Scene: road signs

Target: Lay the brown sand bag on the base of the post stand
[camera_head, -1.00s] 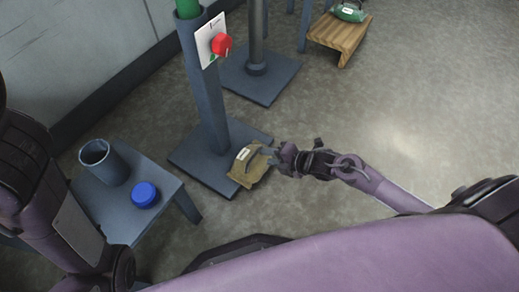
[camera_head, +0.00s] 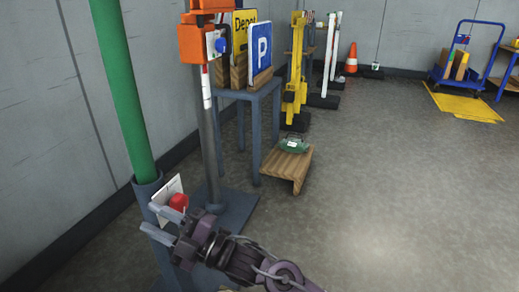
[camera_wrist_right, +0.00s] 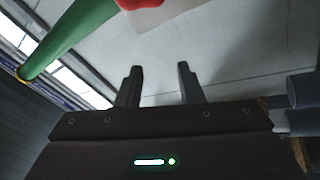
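The post stand's grey tube (camera_head: 147,192) holds a green post (camera_head: 122,90) at the left of the head view. A white plate with a red knob (camera_head: 179,202) is on the tube. My right gripper (camera_head: 150,219) is raised beside the tube, close to the plate. In the right wrist view its two fingers (camera_wrist_right: 160,68) are apart with nothing between them. The green post (camera_wrist_right: 75,35) and red knob (camera_wrist_right: 140,4) show beyond them. The brown sand bag cannot be made out now, and the stand's base is below the head view. My left gripper is out of view.
A second stand with a grey base plate (camera_head: 238,210) is just behind. A wooden step (camera_head: 296,165) carries a green bag (camera_head: 294,145). A table (camera_head: 262,92) holds signs, including a blue P sign (camera_head: 259,50).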

